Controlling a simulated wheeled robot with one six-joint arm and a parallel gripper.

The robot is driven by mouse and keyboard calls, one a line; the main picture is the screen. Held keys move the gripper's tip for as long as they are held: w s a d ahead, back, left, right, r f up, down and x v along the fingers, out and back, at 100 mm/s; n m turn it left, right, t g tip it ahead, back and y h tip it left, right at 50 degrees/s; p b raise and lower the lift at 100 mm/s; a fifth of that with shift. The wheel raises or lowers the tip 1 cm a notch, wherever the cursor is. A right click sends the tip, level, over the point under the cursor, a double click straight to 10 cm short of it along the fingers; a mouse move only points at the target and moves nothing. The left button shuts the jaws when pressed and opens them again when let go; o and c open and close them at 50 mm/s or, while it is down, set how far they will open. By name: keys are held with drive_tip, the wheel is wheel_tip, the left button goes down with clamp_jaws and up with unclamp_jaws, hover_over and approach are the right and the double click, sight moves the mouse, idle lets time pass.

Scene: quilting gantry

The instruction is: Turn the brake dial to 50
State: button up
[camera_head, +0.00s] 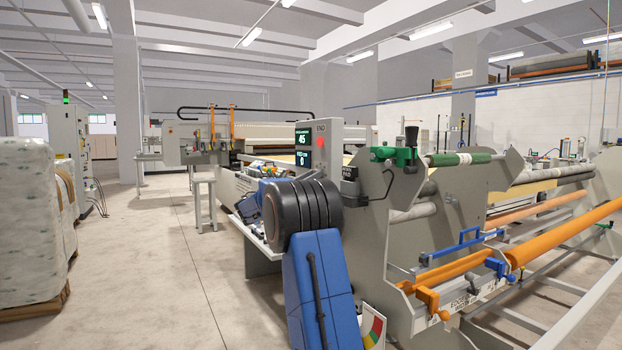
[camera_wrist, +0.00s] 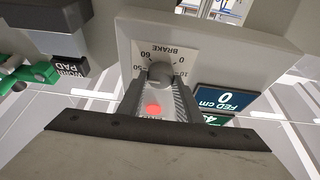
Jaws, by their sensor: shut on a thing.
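The brake dial (camera_wrist: 160,72) is a dark round knob on a pale scale plate (camera_wrist: 137,48) marked BRAKE, seen upside down in the wrist view. The numbers 0, 10, 50 and 60 show around it. My gripper (camera_wrist: 160,80) is shut on the dial, one finger on each side. I cannot make out where the dial's pointer sits; the fingers hide part of the scale. In the head view my own arm hides the dial and gripper. The control box (camera_head: 316,146) shows a green 45 on its upper display (camera_head: 302,138) and a 0 below.
A red button (camera_wrist: 153,110) shows between my fingers. The blue FED cm display (camera_wrist: 225,99) is right of the dial. A black WORK PAD box (camera_wrist: 70,67) and a green part (camera_wrist: 35,75) lie left. Orange rollers (camera_head: 565,232) stand right; open floor (camera_head: 150,265) lies left.

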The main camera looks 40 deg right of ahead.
drive_tip(key=shift+f, duration=0.1)
drive_tip(key=o, duration=1)
drive_tip(key=shift+o, duration=0.2)
drive_tip(key=v, duration=1.7)
drive_tip(key=shift+w+a, duration=0.15)
